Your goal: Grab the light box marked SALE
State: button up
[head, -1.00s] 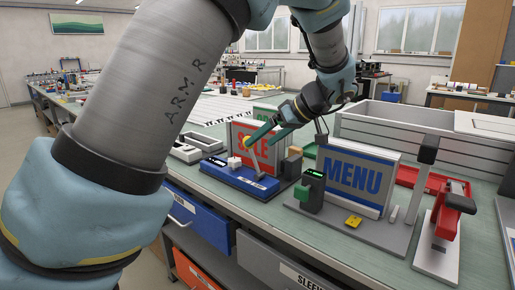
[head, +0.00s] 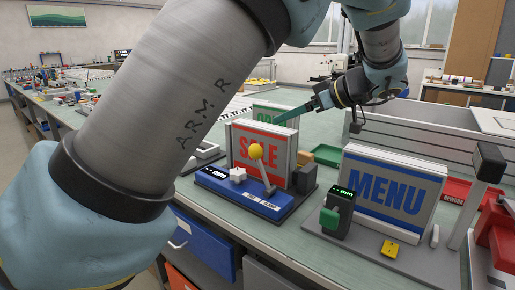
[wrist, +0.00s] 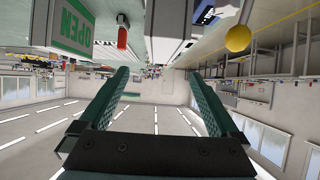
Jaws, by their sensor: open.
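A green OPEN box (head: 272,114) stands behind SALE and the MENU box (head: 390,190) to its right. A dark block (head: 305,177) sits at SALE's right end. A red tool (head: 497,228) stands far right.

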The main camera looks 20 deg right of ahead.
aim_at(266, 126)
jog(key=p+x, duration=0.1)
jog(key=x, duration=0.4)
jog(key=shift+r, duration=0.1)
jog(key=shift+f+p+x, duration=0.15)
jog(key=shift+p+x, duration=0.45)
jog(key=shift+x, duration=0.85)
jog(key=shift+f+p+x, duration=0.15)
jog(key=shift+p+x, duration=0.45)
jog(key=shift+x, duration=0.85)
jog(key=shift+s, duration=0.25)
jog(key=shift+c, duration=0.3)
jog(key=shift+r, duration=0.1)
grip_shut()
